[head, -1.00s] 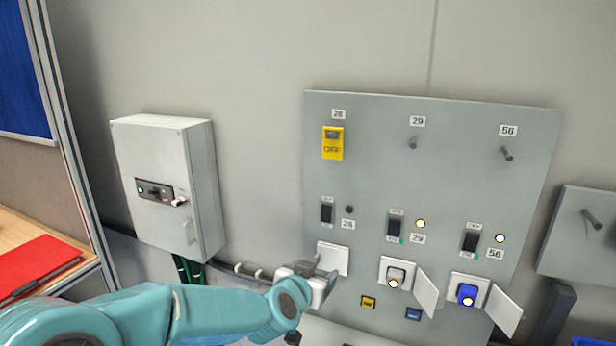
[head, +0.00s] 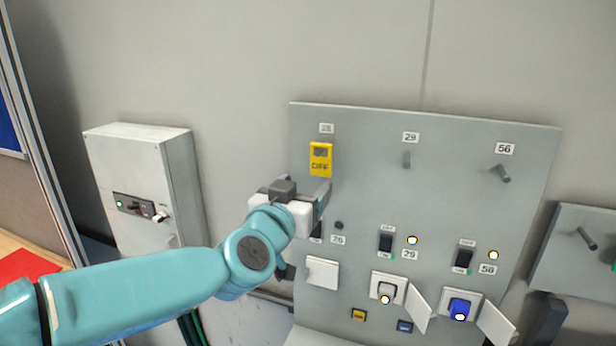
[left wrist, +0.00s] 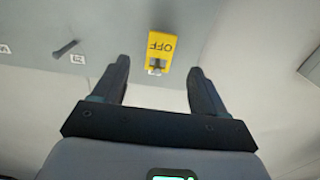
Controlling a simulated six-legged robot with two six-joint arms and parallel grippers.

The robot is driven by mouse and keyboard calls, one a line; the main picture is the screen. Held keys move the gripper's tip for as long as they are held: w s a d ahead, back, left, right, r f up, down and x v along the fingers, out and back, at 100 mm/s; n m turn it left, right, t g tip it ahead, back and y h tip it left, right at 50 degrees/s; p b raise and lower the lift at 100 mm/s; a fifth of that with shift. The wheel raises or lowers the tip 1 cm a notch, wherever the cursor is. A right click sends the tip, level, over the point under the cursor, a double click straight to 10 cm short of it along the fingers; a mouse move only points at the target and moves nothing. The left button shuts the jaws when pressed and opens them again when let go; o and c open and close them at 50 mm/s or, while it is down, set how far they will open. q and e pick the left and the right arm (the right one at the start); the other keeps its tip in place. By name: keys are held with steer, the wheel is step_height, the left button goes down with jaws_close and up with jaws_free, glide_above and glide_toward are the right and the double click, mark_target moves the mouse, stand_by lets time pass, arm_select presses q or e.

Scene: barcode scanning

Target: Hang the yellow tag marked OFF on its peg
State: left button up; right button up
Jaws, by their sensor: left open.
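The yellow tag marked OFF (head: 320,160) hangs at the upper left of the grey panel (head: 450,210), under the label 28. The peg's end (left wrist: 156,69) shows at the tag's hole in the left wrist view, where the tag (left wrist: 162,48) looks upside down. My left gripper (head: 322,196) is just below the tag in the head view. It is open, and the left wrist view (left wrist: 158,78) shows the tag beyond and between the fingertips, apart from them. My right gripper is out of view.
Bare pegs stand under labels 29 (head: 407,160) and 56 (head: 503,173). Below are switches, lights and sockets; two socket covers (head: 416,311) stick out open. A grey switch box (head: 140,190) is on the wall at left. Another panel (head: 580,250) is at right.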

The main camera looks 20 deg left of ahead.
mark_target(320, 167)
arm_select(q)
steer(key=w+p, duration=0.1)
steer(key=w, duration=0.8)
steer(key=shift+w+d+f+p, duration=0.1)
steer(key=shift+w+p, duration=0.35)
steer(key=shift+w, duration=0.35)
steer(key=c, duration=1)
steer(key=shift+r+p, duration=0.2)
steer(key=shift+p, duration=0.2)
